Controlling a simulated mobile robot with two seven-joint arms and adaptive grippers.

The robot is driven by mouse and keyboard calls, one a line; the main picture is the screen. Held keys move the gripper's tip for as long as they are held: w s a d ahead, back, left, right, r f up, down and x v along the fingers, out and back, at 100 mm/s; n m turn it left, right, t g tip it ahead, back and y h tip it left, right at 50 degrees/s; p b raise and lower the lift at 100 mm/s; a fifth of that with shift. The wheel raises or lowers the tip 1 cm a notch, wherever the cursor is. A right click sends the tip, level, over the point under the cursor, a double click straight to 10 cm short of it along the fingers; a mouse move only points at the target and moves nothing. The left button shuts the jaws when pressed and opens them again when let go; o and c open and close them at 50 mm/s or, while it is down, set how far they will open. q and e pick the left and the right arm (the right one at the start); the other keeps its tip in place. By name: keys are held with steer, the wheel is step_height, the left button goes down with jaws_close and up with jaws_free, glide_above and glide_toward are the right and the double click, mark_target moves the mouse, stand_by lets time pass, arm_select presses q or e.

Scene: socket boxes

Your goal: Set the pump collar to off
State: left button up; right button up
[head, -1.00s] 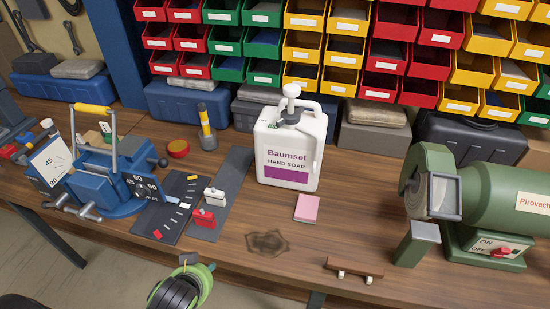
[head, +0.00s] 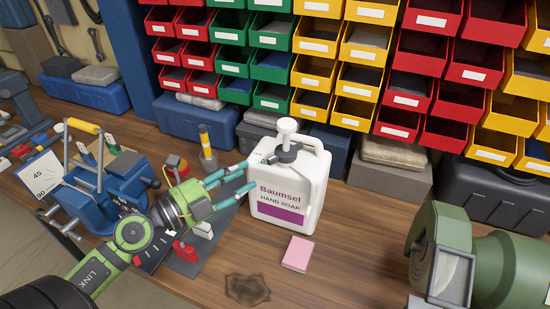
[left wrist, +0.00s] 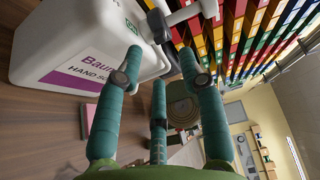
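The white hand soap bottle (head: 293,190) stands upright on the bench with a purple label. Its dark grey pump collar (head: 286,154) sits at the neck under the white pump head (head: 287,127). A small green mark is on the shoulder beside it; the collar's setting is too small to read. My left gripper (head: 251,176), with teal fingers, reaches in from the left and points at the bottle's upper left side. In the left wrist view its fingers (left wrist: 160,55) are spread and empty, with the collar (left wrist: 158,25) just beyond the fingertips. My right gripper is not in view.
A pink pad (head: 298,253) lies in front of the bottle. A blue vise (head: 115,190) stands left, partly behind my arm. A green grinder (head: 500,265) is at right. Coloured bins (head: 330,45) line the back.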

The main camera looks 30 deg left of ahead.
mark_target(268, 163)
arm_select(q)
steer(key=p+x, duration=0.2)
steer(key=x, duration=0.3)
steer(key=shift+w+d+r+p, duration=0.1)
steer(key=shift+w+d+p, duration=0.15)
steer(key=shift+p, duration=0.15)
steer(key=shift+w, duration=0.25)
steer(key=shift+w+d, duration=0.15)
steer(key=shift+w, duration=0.05)
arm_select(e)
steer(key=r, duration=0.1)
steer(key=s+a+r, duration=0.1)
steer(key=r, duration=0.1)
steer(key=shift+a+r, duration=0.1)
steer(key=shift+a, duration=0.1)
arm_select(q)
jaws_close()
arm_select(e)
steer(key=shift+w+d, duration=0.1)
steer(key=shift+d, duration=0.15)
